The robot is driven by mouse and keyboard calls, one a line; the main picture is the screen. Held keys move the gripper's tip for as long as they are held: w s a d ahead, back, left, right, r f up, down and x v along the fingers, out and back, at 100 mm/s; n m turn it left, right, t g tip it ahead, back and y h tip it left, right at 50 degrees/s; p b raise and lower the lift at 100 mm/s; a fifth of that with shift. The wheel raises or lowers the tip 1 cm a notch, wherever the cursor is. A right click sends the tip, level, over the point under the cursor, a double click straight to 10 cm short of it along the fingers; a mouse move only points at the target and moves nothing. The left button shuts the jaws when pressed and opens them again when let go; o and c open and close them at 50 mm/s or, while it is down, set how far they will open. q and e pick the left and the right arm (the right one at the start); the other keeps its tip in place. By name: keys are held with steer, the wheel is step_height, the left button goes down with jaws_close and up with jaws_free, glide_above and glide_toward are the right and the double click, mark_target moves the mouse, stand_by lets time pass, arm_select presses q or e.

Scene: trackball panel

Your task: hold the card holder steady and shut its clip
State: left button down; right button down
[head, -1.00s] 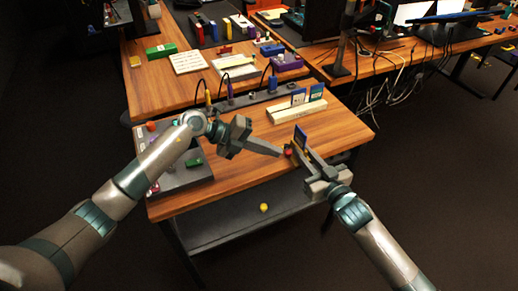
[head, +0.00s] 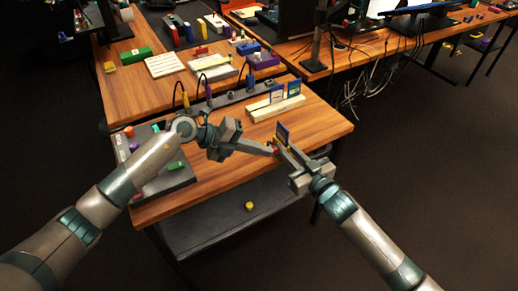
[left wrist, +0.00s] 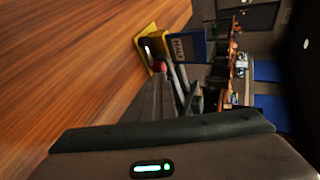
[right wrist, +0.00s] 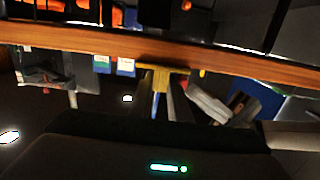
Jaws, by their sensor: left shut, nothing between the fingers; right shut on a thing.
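The card holder is a small yellow piece (left wrist: 150,45) at the table's front right edge, with a blue card (head: 282,132) upright in it. The card also shows in the left wrist view (left wrist: 187,45). The right wrist view shows the holder's yellow part (right wrist: 168,69) between the fingers. My right gripper (head: 281,148) is shut on the holder from the right. My left gripper (head: 271,151) is shut and empty, its tips at the holder's red knob (left wrist: 159,66), which looks like part of the clip. I cannot tell whether they touch. The clip's state is unclear.
A cream rack (head: 276,108) with two cards stands behind the holder. A grey panel (head: 178,181) with coloured controls is at the table's left. A dark lower shelf (head: 210,228) bears a yellow ball (head: 249,206). Bare wood lies between panel and holder.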

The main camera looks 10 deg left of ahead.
arm_select(q)
steer(key=shift+s+d, duration=0.35)
steer(key=shift+d, duration=0.1)
steer(key=shift+w+a, duration=0.4)
stand_by(0.3)
steer(key=shift+w+a+r, duration=0.15)
steer(key=shift+w+a, duration=0.35)
steer(key=shift+a, duration=0.2)
steer(key=shift+s+a, duration=0.2)
steer(key=shift+a, duration=0.6)
steer(key=shift+s+a, duration=0.2)
steer(key=shift+a, duration=0.45)
steer(key=shift+s+a, duration=0.2)
steer(key=shift+a, duration=0.4)
steer(key=v, duration=0.9)
steer(key=shift+a, duration=0.35)
steer(key=c, duration=2.5)
jaws_free()
